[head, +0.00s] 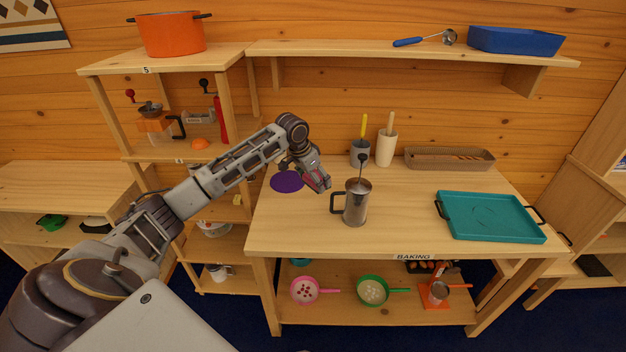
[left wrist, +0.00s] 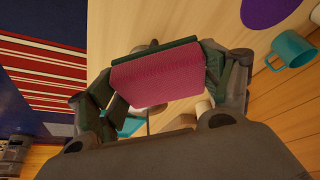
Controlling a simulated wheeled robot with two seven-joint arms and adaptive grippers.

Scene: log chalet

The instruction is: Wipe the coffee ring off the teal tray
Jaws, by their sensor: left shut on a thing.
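The teal tray (head: 525,230) with dark handles lies flat on the right side of the table. A faint dark coffee ring (head: 488,212) shows on its floor. My left gripper (head: 321,183) is above the table, left of the french press and well apart from the tray. It is shut on a pink sponge or cloth (left wrist: 158,78), which fills the space between the fingers in the left wrist view; only a little of it shows in the head view. A teal patch below it in the left wrist view may be the tray. My right gripper is not in view.
A metal french press (head: 356,203) stands between my left gripper and the tray. A purple mat (head: 287,181) lies at left. Utensil holders (head: 386,148) and a brown long tray (head: 450,152) line the back. A teal mug (left wrist: 291,50) shows in the left wrist view.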

